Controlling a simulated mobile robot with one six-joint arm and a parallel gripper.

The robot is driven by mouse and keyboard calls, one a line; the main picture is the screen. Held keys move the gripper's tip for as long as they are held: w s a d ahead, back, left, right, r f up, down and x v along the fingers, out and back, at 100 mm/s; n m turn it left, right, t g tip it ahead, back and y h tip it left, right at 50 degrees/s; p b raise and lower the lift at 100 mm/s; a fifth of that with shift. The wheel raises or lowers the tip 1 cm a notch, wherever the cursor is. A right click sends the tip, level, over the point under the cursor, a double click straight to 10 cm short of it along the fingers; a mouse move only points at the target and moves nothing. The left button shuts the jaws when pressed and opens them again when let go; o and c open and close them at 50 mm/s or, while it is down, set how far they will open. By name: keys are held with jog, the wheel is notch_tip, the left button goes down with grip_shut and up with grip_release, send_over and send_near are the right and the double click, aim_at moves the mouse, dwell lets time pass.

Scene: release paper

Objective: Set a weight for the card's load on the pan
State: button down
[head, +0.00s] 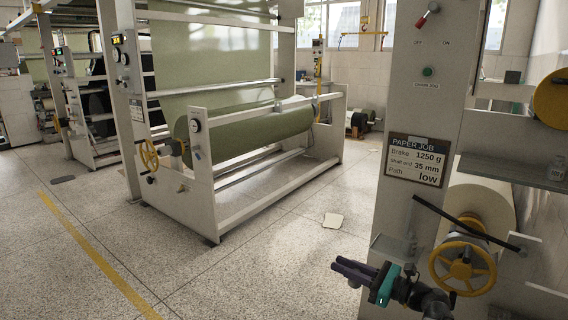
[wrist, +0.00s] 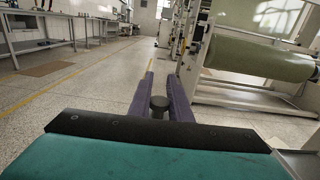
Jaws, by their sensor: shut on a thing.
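The white-on-dark job card (head: 415,160) on the grey post reads "PAPER JOB, Brake 1250 g, Shaft end 35 mm, Path low". My gripper (head: 347,271) is in front of the post's foot, at the lower right of the head view. In the wrist view its purple fingers (wrist: 161,97) are shut on a small dark grey weight with a round top (wrist: 158,103). Its mass cannot be read. I cannot make out the pan clearly.
A black lever (head: 482,230) crosses above a yellow handwheel (head: 463,268) in front of a pale paper roll (head: 480,208). The shelf (head: 510,170) juts out right of the post. A machine with a green roll (head: 250,132) stands further back.

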notch_tip(320, 180, up, 12)
jog(key=p, duration=1.8)
jog(key=shift+r+p, duration=0.15)
jog(key=shift+p, duration=0.15)
